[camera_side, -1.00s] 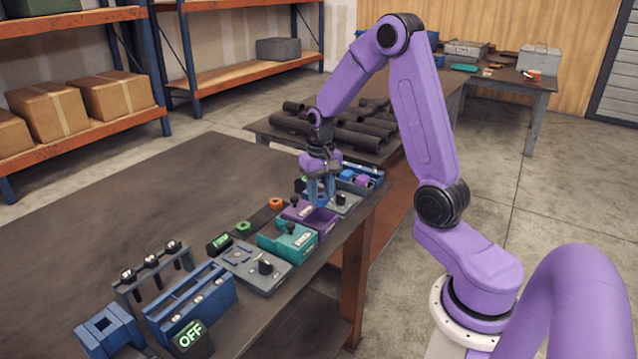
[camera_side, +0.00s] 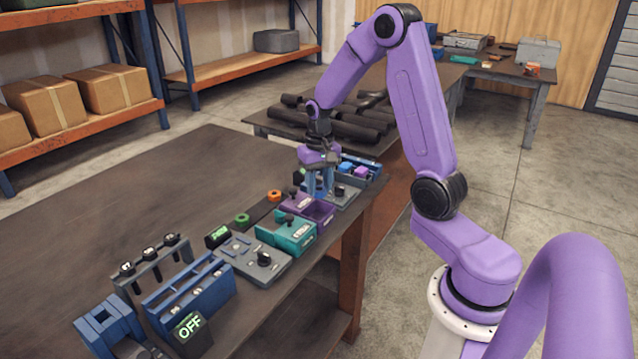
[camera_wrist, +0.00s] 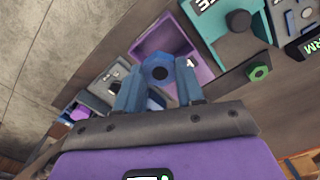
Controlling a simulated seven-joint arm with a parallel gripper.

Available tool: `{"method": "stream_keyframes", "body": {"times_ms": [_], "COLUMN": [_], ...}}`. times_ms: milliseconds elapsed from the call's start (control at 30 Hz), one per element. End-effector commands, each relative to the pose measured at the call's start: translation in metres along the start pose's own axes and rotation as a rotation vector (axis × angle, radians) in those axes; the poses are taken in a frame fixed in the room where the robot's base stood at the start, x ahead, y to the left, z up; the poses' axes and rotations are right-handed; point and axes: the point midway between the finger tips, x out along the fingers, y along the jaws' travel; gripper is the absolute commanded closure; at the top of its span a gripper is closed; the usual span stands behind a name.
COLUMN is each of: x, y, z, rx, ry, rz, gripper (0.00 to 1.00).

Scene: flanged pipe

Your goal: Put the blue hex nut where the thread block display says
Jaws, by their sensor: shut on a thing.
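My gripper (camera_side: 318,192) is shut on the blue hex nut (camera_wrist: 158,69), which sits between the fingertips in the wrist view. My gripper also shows in the wrist view (camera_wrist: 159,84). In the side view the nut is too small to tell from the blue fingers. Behind the nut in the wrist view is an open purple box (camera_wrist: 172,32); it also shows in the side view (camera_side: 320,212), just below my gripper. A dark display with lit lettering (camera_side: 217,236) stands by a grey block (camera_side: 252,258). It shows at the wrist view's right edge (camera_wrist: 302,45), cut to "RM".
A teal box (camera_side: 286,234) with a knob stands beside the purple box. A green nut (camera_side: 242,219) and an orange nut (camera_side: 275,195) lie on a dark strip. A blue bin (camera_side: 358,172) stands behind. An "OFF" display (camera_side: 190,331) is in front. The table's left is clear.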

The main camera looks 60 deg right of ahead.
Motion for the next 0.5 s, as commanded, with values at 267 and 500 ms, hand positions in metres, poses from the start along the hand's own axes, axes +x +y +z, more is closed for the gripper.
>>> {"method": "stream_keyframes", "body": {"times_ms": [267, 500], "x": [0.0004, 0.0095], "y": [-0.0001, -0.0003], "z": [0.0, 0.0002], "rx": [-0.001, -0.001], "ry": [0.0, -0.001], "rz": [0.0, 0.0], "gripper": [0.84, 0.84]}}
